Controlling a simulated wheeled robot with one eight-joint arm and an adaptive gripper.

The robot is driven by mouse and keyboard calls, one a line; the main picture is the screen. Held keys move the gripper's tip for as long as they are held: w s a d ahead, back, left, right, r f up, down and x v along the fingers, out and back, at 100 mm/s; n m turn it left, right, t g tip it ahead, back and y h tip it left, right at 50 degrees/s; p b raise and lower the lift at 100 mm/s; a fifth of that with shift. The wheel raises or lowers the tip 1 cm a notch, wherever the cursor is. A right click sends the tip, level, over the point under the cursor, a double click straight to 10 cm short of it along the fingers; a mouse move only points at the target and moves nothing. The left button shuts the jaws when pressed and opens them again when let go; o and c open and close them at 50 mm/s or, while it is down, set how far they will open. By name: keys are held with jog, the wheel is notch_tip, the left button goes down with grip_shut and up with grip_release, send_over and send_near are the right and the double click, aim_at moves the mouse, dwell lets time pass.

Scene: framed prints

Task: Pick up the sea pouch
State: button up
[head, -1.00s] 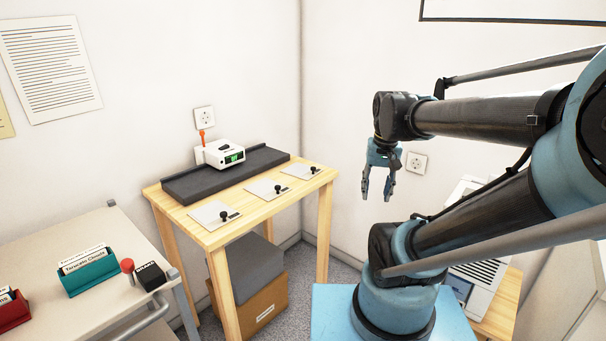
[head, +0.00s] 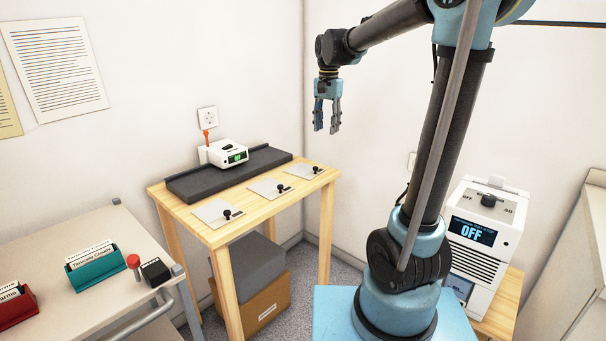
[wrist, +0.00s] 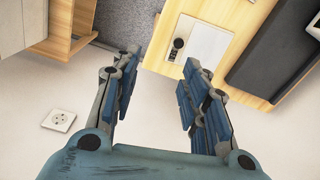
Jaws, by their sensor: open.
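I cannot pick out a sea pouch in either view. On the wooden table (head: 272,207) lie three flat white plates, each with a black knob: a left one (head: 211,212), a middle one (head: 264,187) and a right one (head: 303,174). I cannot tell what is under them. My gripper (head: 326,129) is open and empty, pointing down, above the table's right end and near the wall. In the wrist view, the open fingers (wrist: 160,62) frame the table edge, with one white plate (wrist: 207,43) beyond them.
A dark grey platform (head: 190,188) along the table's back carries a white device (head: 222,154) with a green display. At left, a cart (head: 100,232) holds teal (head: 98,270) and red (head: 14,311) card boxes. A white machine reading OFF (head: 484,262) stands at right. Boxes sit under the table.

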aim_at(304, 167)
jog(key=w+a, duration=0.3)
jog(key=a, duration=0.1)
jog(key=shift+m, duration=0.4)
notch_tip(304, 167, down, 11)
jog(key=shift+w+d+f, duration=0.1)
jog(key=shift+d+f, duration=0.05)
jog(key=shift+f, duration=0.05)
jog(key=shift+s+d+f, duration=0.1)
jog(key=shift+f, duration=1.3)
jog(key=shift+s+f, duration=0.1)
jog(key=shift+f, duration=1.3)
grip_shut()
